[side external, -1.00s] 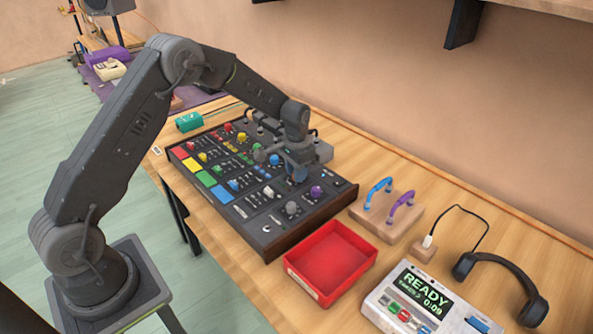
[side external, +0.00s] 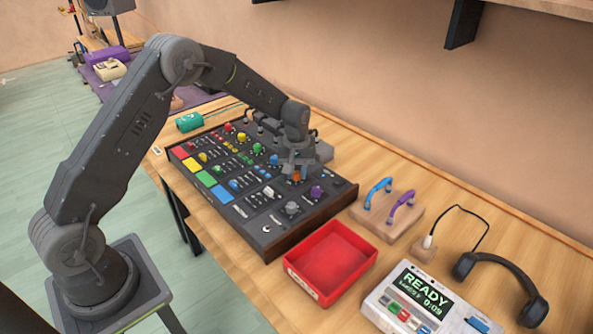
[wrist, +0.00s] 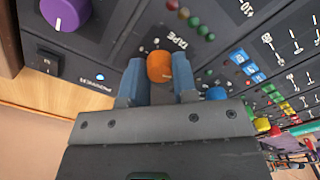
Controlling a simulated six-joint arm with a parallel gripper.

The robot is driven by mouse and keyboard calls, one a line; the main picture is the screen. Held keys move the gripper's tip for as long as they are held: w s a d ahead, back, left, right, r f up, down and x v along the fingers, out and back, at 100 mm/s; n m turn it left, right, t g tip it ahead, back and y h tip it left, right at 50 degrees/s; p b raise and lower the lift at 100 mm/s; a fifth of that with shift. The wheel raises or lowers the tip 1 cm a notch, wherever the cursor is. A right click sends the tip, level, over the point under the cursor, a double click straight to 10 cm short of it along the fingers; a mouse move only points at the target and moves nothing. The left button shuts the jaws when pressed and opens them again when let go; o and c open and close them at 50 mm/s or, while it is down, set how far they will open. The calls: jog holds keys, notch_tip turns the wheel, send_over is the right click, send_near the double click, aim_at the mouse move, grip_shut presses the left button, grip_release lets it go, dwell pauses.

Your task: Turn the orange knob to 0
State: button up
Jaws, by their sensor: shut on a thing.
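The orange knob (wrist: 159,67) stands on the dark mixer panel beside the label TAPE in the wrist view. It also shows in the side view (side external: 296,176), just under my gripper. My gripper (wrist: 160,80) has one blue-grey finger on each side of the knob and is shut on it. In the side view my gripper (side external: 295,172) points down at the panel's right part. The knob's pointer and its 0 mark cannot be made out.
A purple knob (wrist: 66,12) and a blue knob (wrist: 215,93) stand on either side of the orange one. The mixer (side external: 268,238) carries several other knobs and sliders. A red tray (side external: 330,262), a wooden block with two handles (side external: 387,214) and headphones (side external: 505,275) lie to the right.

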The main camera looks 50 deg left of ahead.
aim_at(296, 172)
jog(key=shift+n, duration=2)
jog(key=o, duration=0.9)
notch_tip(296, 172, up, 14)
jog(key=shift+f, duration=0.1)
